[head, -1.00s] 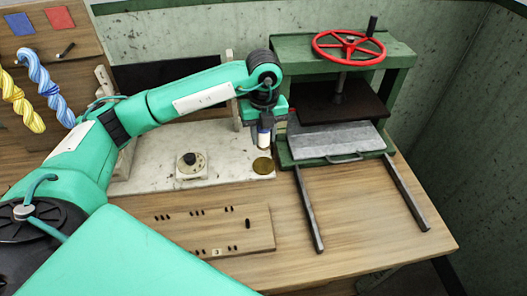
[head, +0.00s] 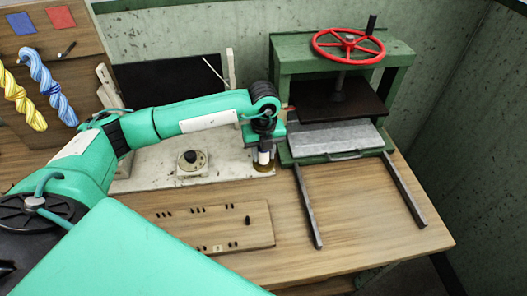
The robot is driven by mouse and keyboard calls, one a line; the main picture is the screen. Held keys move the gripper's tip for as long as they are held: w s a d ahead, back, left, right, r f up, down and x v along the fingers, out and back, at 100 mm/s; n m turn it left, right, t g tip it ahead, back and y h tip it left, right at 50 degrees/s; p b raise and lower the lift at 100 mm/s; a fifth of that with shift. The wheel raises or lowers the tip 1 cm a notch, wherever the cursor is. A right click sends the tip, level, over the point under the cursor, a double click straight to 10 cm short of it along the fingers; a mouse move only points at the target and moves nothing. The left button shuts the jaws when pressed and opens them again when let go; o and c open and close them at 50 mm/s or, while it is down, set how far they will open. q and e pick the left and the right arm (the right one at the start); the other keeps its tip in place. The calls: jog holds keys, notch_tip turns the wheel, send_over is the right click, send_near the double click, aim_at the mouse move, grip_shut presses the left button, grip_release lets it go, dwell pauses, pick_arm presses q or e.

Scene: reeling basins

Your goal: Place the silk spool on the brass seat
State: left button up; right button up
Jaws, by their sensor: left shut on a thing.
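The silk spool (head: 264,157) is a small white cylinder, upright under my left gripper (head: 263,150), which is shut on it. The brass seat (head: 262,168) is a small round gold disc at the right end of the pale stone slab. It shows just below the spool and is partly covered by it. The spool is directly over the seat; I cannot tell whether its lower end touches the brass. My right gripper is not in view.
A dial (head: 192,162) stands on the stone slab (head: 148,176) left of the seat. A green press with a red handwheel (head: 348,45) and two rails stands close on the right. A wooden peg board (head: 215,228) lies in front. The table's front right is clear.

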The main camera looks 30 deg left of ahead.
pick_arm(q)
jog(key=o, duration=1)
jog(key=shift+c, duration=0.2)
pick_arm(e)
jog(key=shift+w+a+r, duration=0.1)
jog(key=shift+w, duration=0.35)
pick_arm(q)
jog(key=shift+r+p, duration=0.15)
jog(key=shift+p, duration=0.15)
jog(key=shift+w+r, duration=0.1)
jog(key=shift+r, duration=0.25)
notch_tip(320, 180, up, 10)
jog(key=shift+r+b, duration=0.25)
jog(key=shift+b, duration=1)
jog(key=shift+r, duration=0.35)
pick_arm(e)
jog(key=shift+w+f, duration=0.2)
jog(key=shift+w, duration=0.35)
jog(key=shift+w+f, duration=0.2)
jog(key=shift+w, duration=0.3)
